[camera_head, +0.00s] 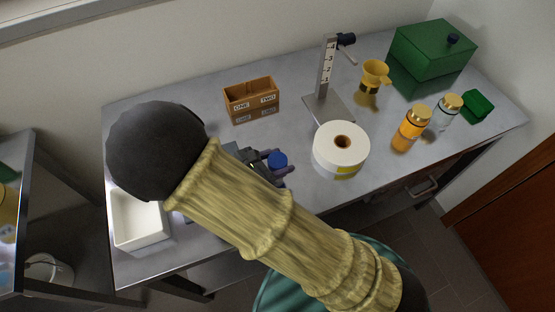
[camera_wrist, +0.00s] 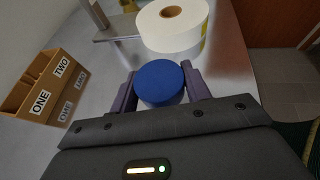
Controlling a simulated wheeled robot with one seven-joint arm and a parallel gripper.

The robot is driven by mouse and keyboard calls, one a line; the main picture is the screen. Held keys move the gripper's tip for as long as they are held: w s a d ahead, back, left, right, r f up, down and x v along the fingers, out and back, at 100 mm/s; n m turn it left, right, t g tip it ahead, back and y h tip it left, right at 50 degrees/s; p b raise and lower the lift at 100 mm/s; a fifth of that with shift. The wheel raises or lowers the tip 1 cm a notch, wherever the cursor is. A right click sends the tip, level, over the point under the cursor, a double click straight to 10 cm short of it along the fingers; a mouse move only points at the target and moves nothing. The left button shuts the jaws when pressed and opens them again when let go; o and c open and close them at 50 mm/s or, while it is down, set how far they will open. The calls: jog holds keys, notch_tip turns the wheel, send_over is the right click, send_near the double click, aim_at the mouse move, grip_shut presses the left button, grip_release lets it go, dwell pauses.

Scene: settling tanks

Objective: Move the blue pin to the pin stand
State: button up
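The blue pin (camera_wrist: 160,82) has a round blue top and sits between the two purple fingers of my gripper (camera_wrist: 161,90) in the wrist view. The fingers appear to press on it from both sides. In the head view the blue top (camera_head: 277,160) shows at the end of my gripper (camera_head: 274,164), over the front middle of the table. The pin's lower end is hidden. A grey metal stand (camera_head: 326,70) with a numbered upright and a flat base stands behind it to the right. I cannot tell whether this is the pin stand.
A wooden box (camera_head: 252,113) marked ONE and TWO stands behind my gripper. A white roll (camera_head: 341,148) lies close on the right. A yellow cup (camera_head: 374,75), jars (camera_head: 413,123) and a green box (camera_head: 432,50) stand further right. A white tray (camera_head: 138,238) is at the left.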

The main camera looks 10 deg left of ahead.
jog(key=o, duration=0.4)
jog(key=shift+c, duration=0.2)
jog(key=shift+r, duration=0.1)
jog(key=shift+a+r+p, duration=0.1)
jog(key=shift+r+p, duration=0.2)
jog(key=shift+r, duration=0.35)
jog(key=b+v, duration=0.1)
jog(key=v, duration=1)
jog(key=shift+s+a, duration=0.15)
jog(key=shift+s, duration=0.2)
jog(key=shift+r, duration=0.1)
